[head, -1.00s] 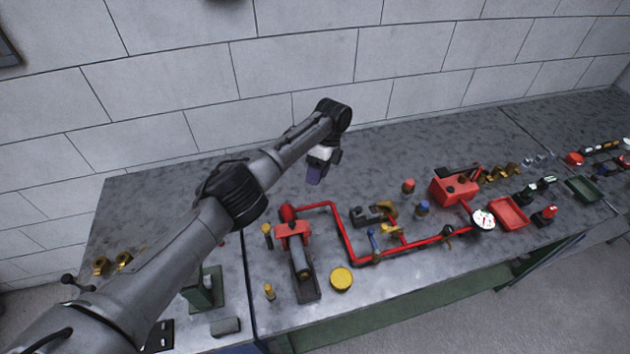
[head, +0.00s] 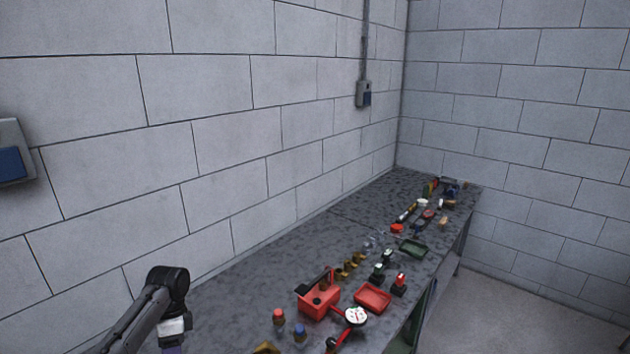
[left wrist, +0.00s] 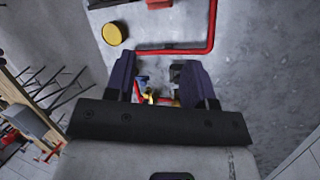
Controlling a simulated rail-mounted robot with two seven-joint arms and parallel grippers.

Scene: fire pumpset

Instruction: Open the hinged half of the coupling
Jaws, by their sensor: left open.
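My left gripper (left wrist: 160,78) is open, with its two purple fingers spread apart and nothing held between them. In the head view only its wrist and the top of the hand (head: 172,330) show at the bottom left; the fingertips are cut off. In the left wrist view a dark grey piece (left wrist: 177,72), possibly part of the coupling, lies beyond the fingers, partly hidden by the right one. Small brass and blue parts (left wrist: 147,92) show between the fingers. I cannot tell whether the hinged half is open or shut. My right gripper is not in view.
In the head view, a red pump box (head: 318,301), a gauge (head: 355,316), a red tray (head: 372,298) and a green tray (head: 413,248) stand along the bench. The bench near the wall is clear.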

